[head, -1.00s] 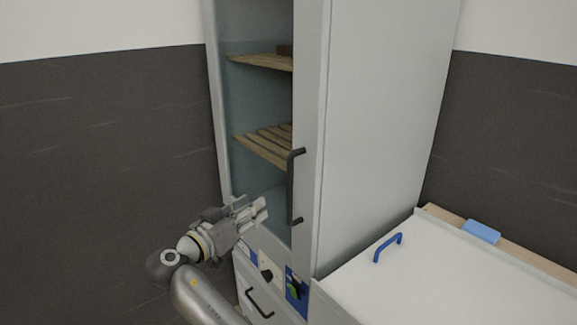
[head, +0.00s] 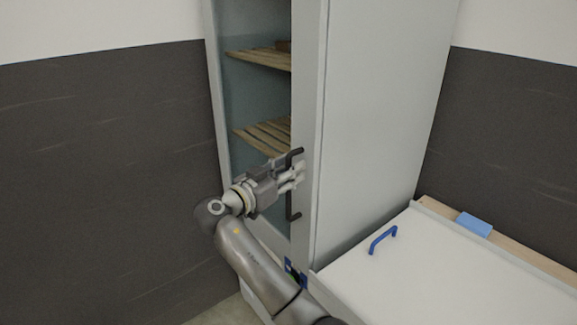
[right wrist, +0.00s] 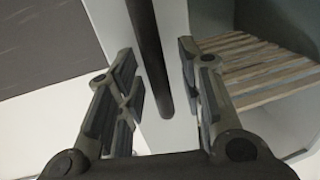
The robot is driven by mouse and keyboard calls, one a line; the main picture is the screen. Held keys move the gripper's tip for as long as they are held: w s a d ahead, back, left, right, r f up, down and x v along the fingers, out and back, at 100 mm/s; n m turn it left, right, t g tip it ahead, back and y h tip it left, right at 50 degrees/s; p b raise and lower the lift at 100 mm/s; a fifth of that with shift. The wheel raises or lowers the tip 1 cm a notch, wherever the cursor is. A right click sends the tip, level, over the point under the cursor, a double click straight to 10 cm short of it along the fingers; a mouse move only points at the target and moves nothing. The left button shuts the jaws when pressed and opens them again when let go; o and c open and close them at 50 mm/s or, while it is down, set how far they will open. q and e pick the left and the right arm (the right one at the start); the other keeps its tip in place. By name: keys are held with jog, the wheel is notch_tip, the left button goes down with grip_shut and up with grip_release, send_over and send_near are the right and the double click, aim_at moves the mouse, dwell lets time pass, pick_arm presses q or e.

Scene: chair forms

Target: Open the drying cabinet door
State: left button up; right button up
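The drying cabinet (head: 368,110) is tall and pale grey, and its glass-fronted door (head: 309,110) is shut. A dark vertical bar handle (head: 293,210) is on the door's right side. It also shows in the right wrist view as a dark bar (right wrist: 150,60). My right gripper (head: 297,175) is at the handle's height and partly covers it. In the right wrist view the fingers of my right gripper (right wrist: 160,85) are apart, with the bar between them and gaps on both sides. My left gripper is not in view.
Slatted wooden shelves (head: 262,136) show behind the glass. To the right stands a white chest-like unit (head: 400,285) with a blue handle (head: 383,240) and a blue block (head: 475,224) behind. My arm hides most of the cabinet's lower panel. Dark wall panels stand on both sides.

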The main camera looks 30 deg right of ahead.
grip_shut()
dwell(0.3)
